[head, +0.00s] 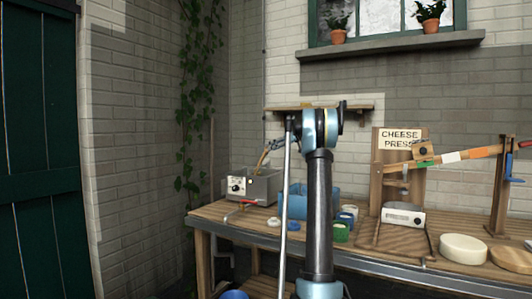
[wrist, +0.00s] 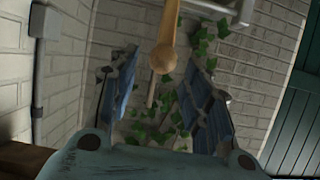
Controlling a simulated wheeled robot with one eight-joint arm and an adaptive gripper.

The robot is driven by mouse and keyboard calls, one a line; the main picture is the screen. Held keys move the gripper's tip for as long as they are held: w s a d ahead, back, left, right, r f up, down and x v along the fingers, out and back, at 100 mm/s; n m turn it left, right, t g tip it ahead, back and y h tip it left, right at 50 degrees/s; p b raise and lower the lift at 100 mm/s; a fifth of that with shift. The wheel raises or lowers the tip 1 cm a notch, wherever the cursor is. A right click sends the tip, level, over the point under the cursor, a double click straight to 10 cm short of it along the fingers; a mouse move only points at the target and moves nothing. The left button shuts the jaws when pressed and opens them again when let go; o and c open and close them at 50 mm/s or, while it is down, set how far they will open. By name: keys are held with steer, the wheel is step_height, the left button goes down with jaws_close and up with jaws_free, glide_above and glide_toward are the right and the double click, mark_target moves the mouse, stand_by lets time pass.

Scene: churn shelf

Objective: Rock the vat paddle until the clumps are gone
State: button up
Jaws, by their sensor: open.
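The grey metal vat (head: 262,187) stands at the left end of the wooden bench, with a dial on its front panel and a red-handled tap below. The wooden paddle handle (head: 263,158) rises from it at a tilt. My gripper (head: 270,147) is beside the handle's top. In the wrist view my gripper (wrist: 163,66) is open, its two blue fingers apart. The handle's round wooden knob (wrist: 163,59) shows between them, without clear contact with either finger. The inside of the vat and any clumps are hidden.
My arm hides part of the bench and a blue tub (head: 321,203). Small pots, including a green one (head: 341,232), stand nearby. The cheese press (head: 400,165) and a pale cheese wheel (head: 463,249) are to the right. A wall shelf (head: 355,108) hangs behind my arm.

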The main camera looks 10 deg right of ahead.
steer(key=shift+x, duration=2.35)
steer(key=shift+r, duration=0.1)
jaws_close()
